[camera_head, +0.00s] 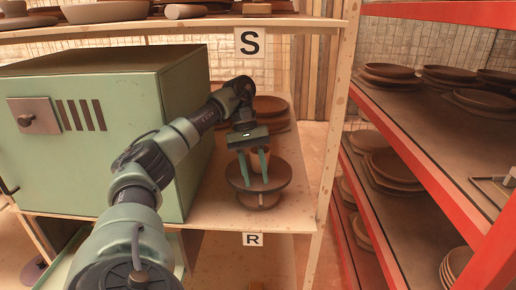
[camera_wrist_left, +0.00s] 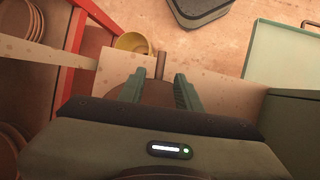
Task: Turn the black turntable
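The black turntable (camera_head: 243,188) is a dark round disc on a short foot, on the middle shelf to the right of the green cabinet. A tan, pot-like piece (camera_head: 259,168) shows above its disc. My left gripper (camera_head: 254,166) points down over the turntable, its two green fingers apart on either side of the tan piece. I cannot tell whether they touch it. In the left wrist view, the open fingers (camera_wrist_left: 159,90) flank a brown round surface, and a short brown peg (camera_wrist_left: 160,65) shows beyond it. My right gripper cannot be made out.
The green cabinet (camera_head: 85,130) stands close on the left. Brown dishes (camera_head: 270,106) sit behind the turntable. Shelf signs S (camera_head: 250,42) and R (camera_head: 253,240) mark the boards. A red rack (camera_head: 405,140) of plates stands right. A yellow bowl (camera_wrist_left: 132,43) shows below the shelf.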

